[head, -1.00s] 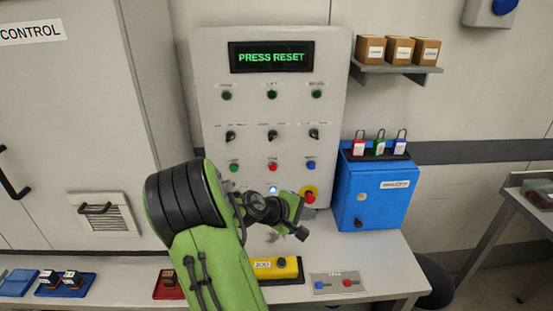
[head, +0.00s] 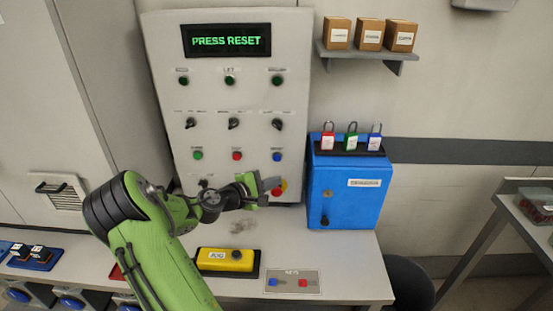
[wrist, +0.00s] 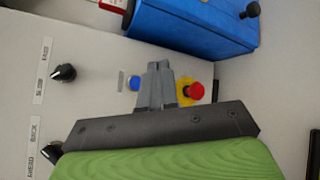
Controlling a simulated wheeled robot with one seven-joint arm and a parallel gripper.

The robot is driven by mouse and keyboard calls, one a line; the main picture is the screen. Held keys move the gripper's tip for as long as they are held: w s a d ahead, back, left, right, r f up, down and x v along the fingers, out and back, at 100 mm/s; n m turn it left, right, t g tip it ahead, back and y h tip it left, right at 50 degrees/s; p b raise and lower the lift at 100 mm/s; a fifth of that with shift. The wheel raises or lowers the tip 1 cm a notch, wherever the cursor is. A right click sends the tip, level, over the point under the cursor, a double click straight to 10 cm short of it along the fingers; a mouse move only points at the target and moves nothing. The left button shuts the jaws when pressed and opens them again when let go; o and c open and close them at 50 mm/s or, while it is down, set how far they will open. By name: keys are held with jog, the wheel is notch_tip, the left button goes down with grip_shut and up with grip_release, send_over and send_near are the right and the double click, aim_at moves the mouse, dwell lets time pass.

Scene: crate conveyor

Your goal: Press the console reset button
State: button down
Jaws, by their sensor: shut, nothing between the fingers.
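The grey console (head: 215,95) has a screen (head: 227,41) reading "PRESS RESET". A row of green, red and blue buttons sits below its knobs. The blue button (head: 277,157) is at the right of that row, and also shows in the wrist view (wrist: 134,84) with a label too small to read. A red mushroom button on a yellow base (head: 278,191) is below it, partly hidden by my gripper (head: 274,183). In the wrist view my gripper (wrist: 160,65) is shut and empty, its fingertips between the blue button and the red mushroom button (wrist: 197,91). Contact with the panel cannot be told.
A blue box (head: 345,190) with padlocks on top stands right of the console. A yellow pendant (head: 226,260) and a key plate (head: 292,282) lie on the bench in front. A shelf (head: 367,53) with small cartons is at upper right. Selector knobs (wrist: 63,72) show in the wrist view.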

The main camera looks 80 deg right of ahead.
jog(key=w+d+p, duration=0.1)
jog(key=d, duration=0.6)
jog(key=shift+w+d+p, duration=0.25)
jog(key=shift+w+p, duration=0.1)
jog(key=shift+d, duration=0.1)
dwell(1.5)
jog(key=shift+w+d, duration=0.1)
jog(key=shift+d, duration=0.2)
jog(key=shift+w+d+p, duration=0.1)
jog(key=shift+d+p, duration=0.3)
jog(key=shift+d, duration=0.05)
dwell(0.5)
jog(key=shift+a, duration=0.1)
jog(key=shift+s+a, duration=0.2)
jog(key=shift+a, duration=0.55)
jog(key=shift+s+a, duration=0.2)
jog(key=shift+a, duration=0.6)
jog(key=shift+s+a, duration=0.15)
jog(key=shift+a, duration=0.7)
jog(key=shift+s+a, duration=0.2)
jog(key=shift+a, duration=0.6)
